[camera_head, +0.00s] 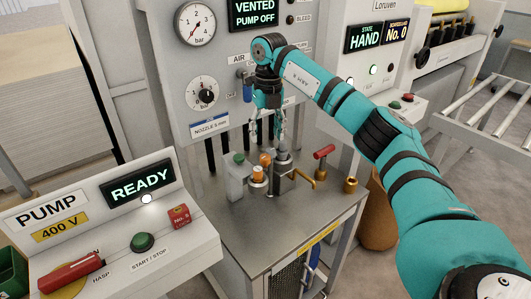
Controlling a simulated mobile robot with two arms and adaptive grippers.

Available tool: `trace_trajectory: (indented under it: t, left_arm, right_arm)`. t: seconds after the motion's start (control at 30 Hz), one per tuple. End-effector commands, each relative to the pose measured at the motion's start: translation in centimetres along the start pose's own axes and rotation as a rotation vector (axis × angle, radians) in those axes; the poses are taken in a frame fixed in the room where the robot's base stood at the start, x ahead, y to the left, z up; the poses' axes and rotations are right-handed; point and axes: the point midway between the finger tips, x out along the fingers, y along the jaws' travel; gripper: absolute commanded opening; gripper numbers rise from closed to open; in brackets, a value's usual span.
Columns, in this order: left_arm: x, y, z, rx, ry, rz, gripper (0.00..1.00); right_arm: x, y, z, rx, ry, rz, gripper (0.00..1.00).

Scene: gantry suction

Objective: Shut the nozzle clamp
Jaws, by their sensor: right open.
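My right gripper (267,139) points down, open and empty, above the steel bench top (248,222), in front of the grey panel. Below it stands a small grey fixture (283,172) with a yellow-orange bent lever (305,176) on its right. My left gripper is out of view.
The panel (232,57) behind carries gauges and a "VENTED PUMP OFF" display (254,14). A pump console (115,235) reading "READY" stands at front left. A brass post (350,185) is at the bench's right edge. The bench's front is clear.

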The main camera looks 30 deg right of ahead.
Motion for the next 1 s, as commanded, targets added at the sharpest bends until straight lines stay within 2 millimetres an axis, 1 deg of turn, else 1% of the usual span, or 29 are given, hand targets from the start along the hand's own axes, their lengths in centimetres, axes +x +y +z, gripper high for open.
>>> trace_trajectory:
  t: [0.03,0.2,0.3,0.4,0.53,0.8,1.0]
  left_arm:
    - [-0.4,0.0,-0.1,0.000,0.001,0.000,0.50]
    - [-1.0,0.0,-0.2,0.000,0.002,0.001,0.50]
    - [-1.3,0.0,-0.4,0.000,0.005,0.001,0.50]
    - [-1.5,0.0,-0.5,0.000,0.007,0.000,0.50]
    - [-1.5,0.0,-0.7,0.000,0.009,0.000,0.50]
    - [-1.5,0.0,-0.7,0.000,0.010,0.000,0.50]
    - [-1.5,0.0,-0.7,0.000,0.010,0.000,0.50]
  right_arm:
    - [1.1,-0.1,-0.1,0.000,0.004,-0.001,0.53]
    - [4.4,0.0,-0.1,-0.001,0.004,0.000,0.53]
    - [5.9,0.0,-0.1,0.000,0.003,0.000,0.53]
    - [6.9,0.0,0.0,-0.001,0.001,0.000,0.53]
    - [7.6,0.0,0.0,-0.001,-0.001,0.001,0.53]
    - [7.7,0.0,0.0,-0.001,-0.001,0.001,0.53]
    - [7.7,0.1,0.0,-0.001,-0.001,0.001,0.27]
